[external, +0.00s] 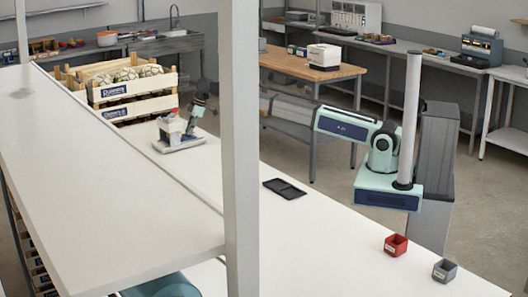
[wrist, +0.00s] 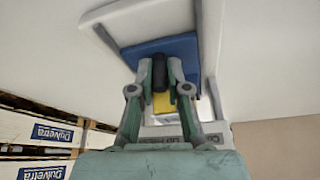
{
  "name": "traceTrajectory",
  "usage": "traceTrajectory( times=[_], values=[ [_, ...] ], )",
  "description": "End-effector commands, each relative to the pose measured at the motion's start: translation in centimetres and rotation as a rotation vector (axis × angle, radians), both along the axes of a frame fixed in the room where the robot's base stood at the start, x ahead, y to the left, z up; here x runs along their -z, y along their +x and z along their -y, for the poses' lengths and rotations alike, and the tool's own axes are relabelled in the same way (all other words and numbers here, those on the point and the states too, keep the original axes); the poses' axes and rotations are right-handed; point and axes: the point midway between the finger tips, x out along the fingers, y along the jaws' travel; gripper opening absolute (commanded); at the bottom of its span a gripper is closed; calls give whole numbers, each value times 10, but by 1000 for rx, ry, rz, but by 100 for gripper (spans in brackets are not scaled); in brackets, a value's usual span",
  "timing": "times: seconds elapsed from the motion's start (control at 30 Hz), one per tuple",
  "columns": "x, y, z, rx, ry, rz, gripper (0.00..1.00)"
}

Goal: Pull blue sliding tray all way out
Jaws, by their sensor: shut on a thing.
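The blue sliding tray (wrist: 178,48) shows in the wrist view, set between the pale walls of a white fixture (wrist: 208,30). My gripper (wrist: 160,68) is at the tray's near edge, its two fingers closed on a dark handle-like piece (wrist: 160,74). A yellow part (wrist: 163,104) lies just below, between the fingers. In the external view a small white device (external: 182,143) with a red part stands on the bench, with a teal shape beside it that looks like my gripper. The blue tray cannot be made out there, and a post hides part of my arm.
Wooden crates (external: 125,88) stand behind the device and show at the lower left of the wrist view (wrist: 42,133). A black flat tray (external: 285,188), a red bin (external: 396,245) and a grey bin (external: 444,270) sit along the bench. A white post (external: 239,140) rises in front.

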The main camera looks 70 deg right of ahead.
Motion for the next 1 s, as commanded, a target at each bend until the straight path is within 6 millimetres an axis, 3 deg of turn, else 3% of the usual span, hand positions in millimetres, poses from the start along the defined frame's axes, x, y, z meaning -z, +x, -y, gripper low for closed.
traceTrajectory(
  times=[0.1,0.3,0.7,0.73,0.8,1.0],
  values=[
    [4,-22,28,4,-2,-2,0],
    [3,-46,64,4,-1,-3,0],
    [2,-52,74,1,-4,-6,0],
    [2,-53,74,1,-4,-6,23],
    [2,-52,74,1,-4,-5,41],
    [1,-51,73,1,-2,-3,41]
  ],
)
